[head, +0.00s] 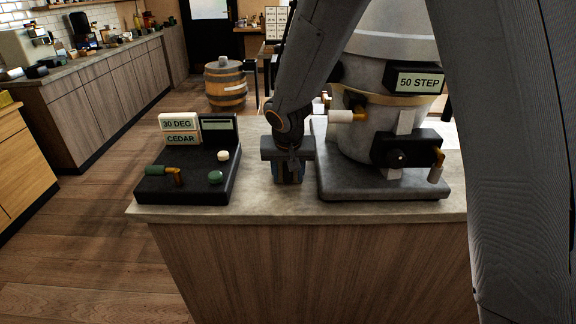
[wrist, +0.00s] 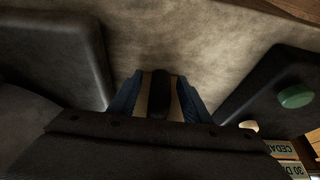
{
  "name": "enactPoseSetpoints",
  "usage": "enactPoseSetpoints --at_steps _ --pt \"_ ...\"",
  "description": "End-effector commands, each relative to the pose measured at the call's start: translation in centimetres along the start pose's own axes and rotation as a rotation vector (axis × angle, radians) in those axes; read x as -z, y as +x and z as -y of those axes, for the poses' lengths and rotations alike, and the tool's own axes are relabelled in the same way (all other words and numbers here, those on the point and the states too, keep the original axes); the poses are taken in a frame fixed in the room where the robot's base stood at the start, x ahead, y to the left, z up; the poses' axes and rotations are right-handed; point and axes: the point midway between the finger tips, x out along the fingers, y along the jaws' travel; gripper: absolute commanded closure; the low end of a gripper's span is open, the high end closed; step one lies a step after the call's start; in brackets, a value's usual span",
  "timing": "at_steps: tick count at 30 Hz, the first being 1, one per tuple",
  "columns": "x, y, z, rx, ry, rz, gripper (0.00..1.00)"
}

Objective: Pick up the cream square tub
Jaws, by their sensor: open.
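My gripper (head: 289,178) points down at the counter between the two dark-based machines. In the wrist view its blue fingers (wrist: 157,95) are apart. A dark upright shape with tan strips on both sides shows between them; I cannot tell whether this is part of the gripper or a thing between the fingers. I cannot clearly make out a cream square tub in either view. My arm covers part of the counter behind the gripper.
A black control box (head: 190,172) with "30 DEG" and "CEDAR" signs stands left of my gripper. A large grey machine (head: 385,130) marked "50 STEP" stands close on the right. The counter (head: 262,205) is bare at its front edge. A barrel (head: 225,85) stands behind.

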Motion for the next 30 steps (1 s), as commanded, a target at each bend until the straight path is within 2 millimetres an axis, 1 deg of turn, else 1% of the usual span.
enactPoseSetpoints --at_steps 3,11,23,26,30 --pt "0.0 0.0 0.0 0.0 0.0 0.0 0.56" --pt "0.0 0.0 0.0 0.0 0.0 0.0 1.0" --pt "0.1 -0.2 0.0 0.0 0.001 -0.001 1.0" --pt "0.3 -0.5 0.0 0.001 0.002 -0.003 1.0" --pt "0.8 -1.7 0.0 0.002 0.001 -0.004 1.0"
